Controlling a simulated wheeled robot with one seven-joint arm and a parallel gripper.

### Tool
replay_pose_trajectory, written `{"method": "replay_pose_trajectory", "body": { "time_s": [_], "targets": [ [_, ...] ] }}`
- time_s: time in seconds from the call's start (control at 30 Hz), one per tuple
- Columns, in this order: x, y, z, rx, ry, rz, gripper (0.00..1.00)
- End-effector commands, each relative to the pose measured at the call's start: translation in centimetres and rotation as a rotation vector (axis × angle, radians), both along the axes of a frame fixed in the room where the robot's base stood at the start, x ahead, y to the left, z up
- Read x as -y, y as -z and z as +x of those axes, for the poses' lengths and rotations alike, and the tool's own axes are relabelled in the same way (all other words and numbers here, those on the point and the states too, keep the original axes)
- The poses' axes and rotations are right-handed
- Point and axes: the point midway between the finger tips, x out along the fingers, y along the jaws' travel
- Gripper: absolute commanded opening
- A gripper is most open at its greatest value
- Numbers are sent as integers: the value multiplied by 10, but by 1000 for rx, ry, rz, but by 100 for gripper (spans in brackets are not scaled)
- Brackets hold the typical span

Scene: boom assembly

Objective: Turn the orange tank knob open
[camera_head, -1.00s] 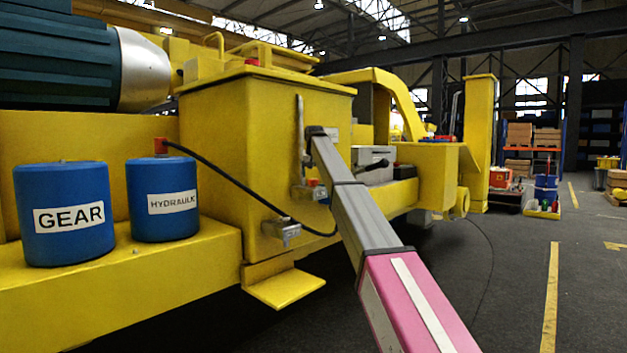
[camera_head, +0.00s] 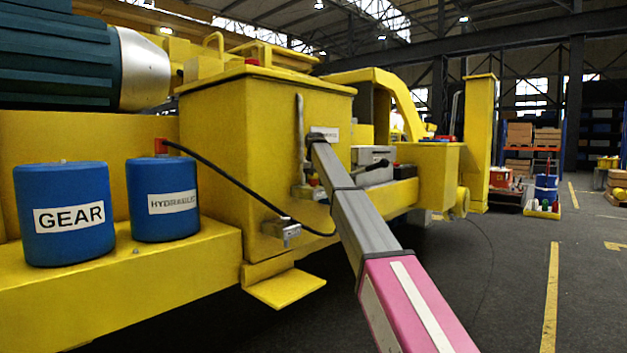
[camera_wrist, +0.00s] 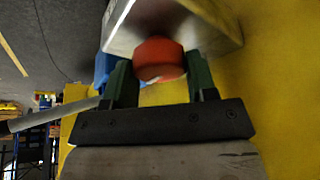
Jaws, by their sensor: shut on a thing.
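The orange tank knob (camera_wrist: 158,56) is round and shows in the wrist view just under a silver metal block (camera_wrist: 178,20) on a yellow wall. My gripper (camera_wrist: 160,72) has its two green fingers on either side of the knob and is shut on it. In the head view the yellow tank (camera_head: 235,150) stands mid-picture. My grey and pink arm reaches up to its right side and largely hides the gripper. Only a small reddish spot shows beside the arm there, so the knob's turn angle cannot be told.
Blue cans marked GEAR (camera_head: 65,240) and HYDRAULIC (camera_head: 160,225) stand on the yellow ledge at left. A black hose (camera_head: 235,185) runs from the hydraulic can across the tank. A yellow step (camera_head: 285,288) juts out below. The floor at right is open.

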Motion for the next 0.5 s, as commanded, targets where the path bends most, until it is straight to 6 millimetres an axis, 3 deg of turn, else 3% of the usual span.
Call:
{"method": "replay_pose_trajectory", "body": {
  "time_s": [0.5],
  "targets": [
    [2,-1,1,0,-365,1,28]
  ]
}}
